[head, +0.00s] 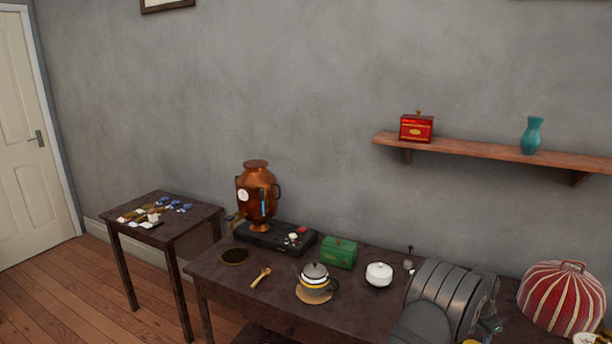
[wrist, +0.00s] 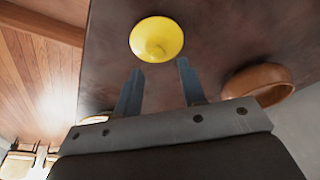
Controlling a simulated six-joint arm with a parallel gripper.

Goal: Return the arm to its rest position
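My gripper (wrist: 160,72) shows in the wrist view with its two fingers spread apart and nothing between them. Past the fingertips, a yellow bowl or saucer (wrist: 157,39) lies on the dark tabletop, apart from the fingers. In the head view my grey arm is folded at the lower right over the table (head: 225,277). I cannot make out the fingers there.
A brown wooden bowl (wrist: 257,80) is right of the fingers. The teapot (head: 315,282), green box (head: 339,253), white pot (head: 379,274), copper samovar (head: 257,196) and striped cozy (head: 563,297) stand on the table. A wall shelf (head: 480,147) is above.

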